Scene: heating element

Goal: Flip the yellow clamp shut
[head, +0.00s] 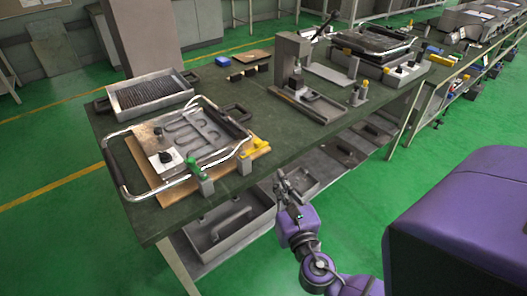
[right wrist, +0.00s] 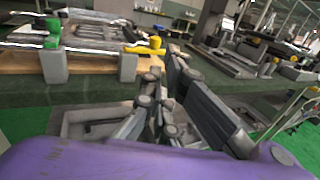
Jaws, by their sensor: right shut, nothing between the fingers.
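The yellow clamp (head: 256,143) is at the front right corner of the fixture on the green-topped bench. In the right wrist view the yellow clamp (right wrist: 142,48) lies roughly level above a grey block, with a rounded yellow knob at its right end. My right gripper (head: 283,186) is just off the bench's front edge, below and to the right of the clamp, apart from it. The right gripper (right wrist: 163,72) is shut and empty. A green clamp (head: 192,164) stands at the fixture's front left. My left gripper is not in view.
The fixture has a bent metal tube frame (head: 113,170) on a wooden board (head: 143,163). A grey tray (head: 150,93) sits behind it. A grey stand (head: 293,75) is farther right. A lower shelf holds grey bins (head: 233,230). Open green floor lies in front.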

